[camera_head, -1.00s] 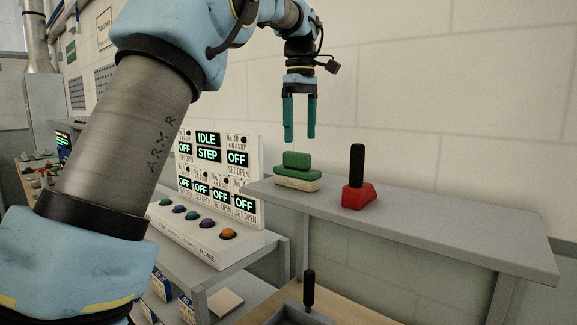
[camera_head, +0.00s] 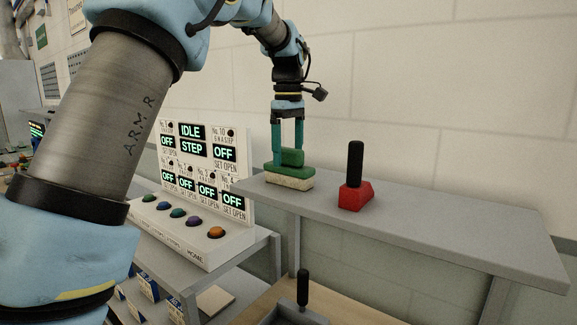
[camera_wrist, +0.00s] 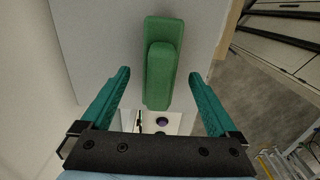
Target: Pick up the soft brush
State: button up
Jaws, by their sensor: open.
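The soft brush (camera_head: 289,183) lies on the grey shelf at its left end. It has a green body with a raised green grip and a pale underside. It also shows in the wrist view (camera_wrist: 160,72), running lengthwise between my fingers. My gripper (camera_head: 287,151) is open above the brush, its teal fingers pointing down at either side of the raised grip. In the wrist view my gripper (camera_wrist: 159,76) shows a gap on both sides of the grip. In the head view the fingertips overlap the brush, and I cannot tell whether they touch it.
A red block with an upright black handle (camera_head: 354,190) stands on the grey shelf (camera_head: 430,215) right of the brush. A white control panel (camera_head: 205,190) with coloured buttons stands left of the shelf. A wall rises behind. The shelf's right part is clear.

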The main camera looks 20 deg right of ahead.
jog(key=shift+f, duration=1.35)
jog(key=shift+c, duration=0.3)
jog(key=c, duration=1.4)
jog(key=shift+r, duration=0.15)
